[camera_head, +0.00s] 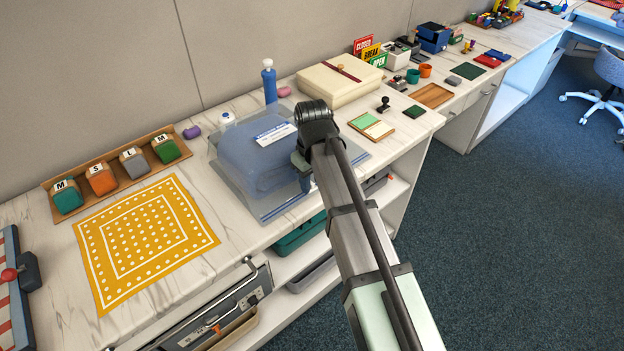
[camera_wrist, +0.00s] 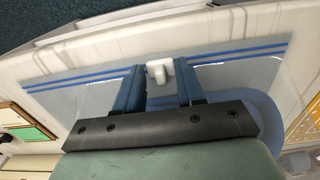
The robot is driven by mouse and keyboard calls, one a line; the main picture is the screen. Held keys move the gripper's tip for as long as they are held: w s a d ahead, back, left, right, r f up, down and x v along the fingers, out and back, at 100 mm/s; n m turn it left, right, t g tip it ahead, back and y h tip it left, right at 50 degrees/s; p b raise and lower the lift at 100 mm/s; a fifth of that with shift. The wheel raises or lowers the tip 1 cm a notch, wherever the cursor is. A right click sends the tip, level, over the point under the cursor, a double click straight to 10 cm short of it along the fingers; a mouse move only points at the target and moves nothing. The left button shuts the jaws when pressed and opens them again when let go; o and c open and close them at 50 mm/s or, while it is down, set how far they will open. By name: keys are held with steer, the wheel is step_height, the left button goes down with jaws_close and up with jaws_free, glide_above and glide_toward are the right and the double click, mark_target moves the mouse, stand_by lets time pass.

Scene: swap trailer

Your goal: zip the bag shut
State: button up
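The clear plastic bag (camera_head: 284,211) lies flat on the counter with a folded blue item (camera_head: 248,163) inside and a white label on top. In the wrist view, the bag's blue zip track (camera_wrist: 85,80) runs along the edge nearest the counter's front. A white slider (camera_wrist: 158,72) sits part-way along the track. My gripper (camera_wrist: 160,72) is over the track, its two blue fingers apart on either side of the slider, with small gaps seeming to show. In the head view, my gripper (camera_head: 304,177) is at the bag's right side, and my arm hides the slider.
A yellow dotted cloth (camera_head: 148,240) and a tray of lettered blocks (camera_head: 118,172) lie left of the bag. A blue bottle (camera_head: 269,82) and a cream box (camera_head: 343,80) stand behind it. A green-and-cream pad (camera_head: 371,126) lies to the right. The counter's front edge is close to the bag.

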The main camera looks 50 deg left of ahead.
jaws_close()
stand_by(0.4)
stand_by(1.1)
